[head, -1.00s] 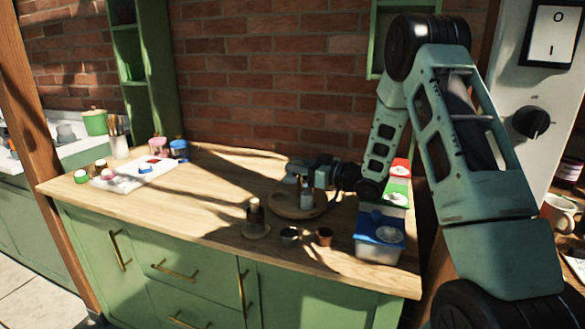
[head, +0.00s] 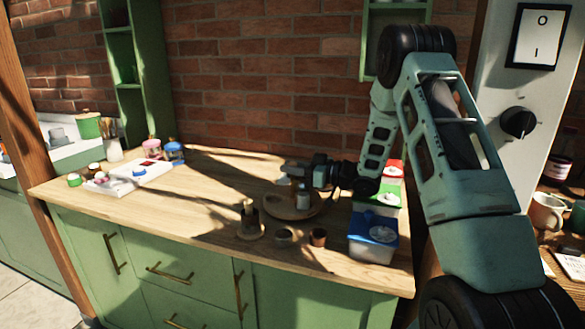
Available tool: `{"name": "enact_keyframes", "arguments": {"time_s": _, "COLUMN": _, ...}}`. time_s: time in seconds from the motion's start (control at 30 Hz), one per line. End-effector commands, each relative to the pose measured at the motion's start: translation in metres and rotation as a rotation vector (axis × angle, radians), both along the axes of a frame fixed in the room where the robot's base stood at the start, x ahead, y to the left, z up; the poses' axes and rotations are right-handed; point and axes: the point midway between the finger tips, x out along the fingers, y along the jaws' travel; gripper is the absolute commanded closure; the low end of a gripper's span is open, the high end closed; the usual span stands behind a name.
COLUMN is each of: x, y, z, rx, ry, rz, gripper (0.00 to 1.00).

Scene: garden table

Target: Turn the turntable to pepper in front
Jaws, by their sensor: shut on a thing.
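The round wooden turntable (head: 275,211) stands on the counter, right of its middle. A small pale jar (head: 302,200) stands on it. My gripper (head: 287,176) reaches in from the right, low over the turntable's back part. It is shut on a small pale thing (head: 283,181) at its tip, which is too small and too covered to name. The arm hides part of the turntable's right and back side. I cannot tell which item on it is the pepper.
Lidded tubs, one with a blue lid (head: 374,228), line the right end. A white tray (head: 140,173) lies left. The counter's left middle is clear.

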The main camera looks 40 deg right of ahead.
Motion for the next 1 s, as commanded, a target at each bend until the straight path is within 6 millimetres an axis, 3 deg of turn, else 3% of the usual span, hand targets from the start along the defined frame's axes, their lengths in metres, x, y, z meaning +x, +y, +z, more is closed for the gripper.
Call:
{"name": "enact_keyframes", "arguments": {"time_s": 0.03, "x": 0.0, "y": 0.0, "z": 0.001, "rx": 0.001, "ry": -0.003, "rz": -0.001, "gripper": 1.0}}
{"name": "enact_keyframes", "arguments": {"time_s": 0.07, "x": 0.0, "y": 0.0, "z": 0.001, "rx": 0.001, "ry": -0.003, "rz": -0.001, "gripper": 0.65}}
{"name": "enact_keyframes", "arguments": {"time_s": 0.1, "x": 0.0, "y": 0.0, "z": 0.001, "rx": 0.001, "ry": -0.003, "rz": -0.001, "gripper": 0.54}}
{"name": "enact_keyframes", "arguments": {"time_s": 0.47, "x": 0.0, "y": 0.0, "z": 0.005, "rx": -0.001, "ry": -0.003, "rz": 0.0, "gripper": 0.53}}
{"name": "enact_keyframes", "arguments": {"time_s": 1.0, "x": 0.0, "y": 0.0, "z": 0.092, "rx": -0.002, "ry": -0.005, "rz": 0.0, "gripper": 0.53}}
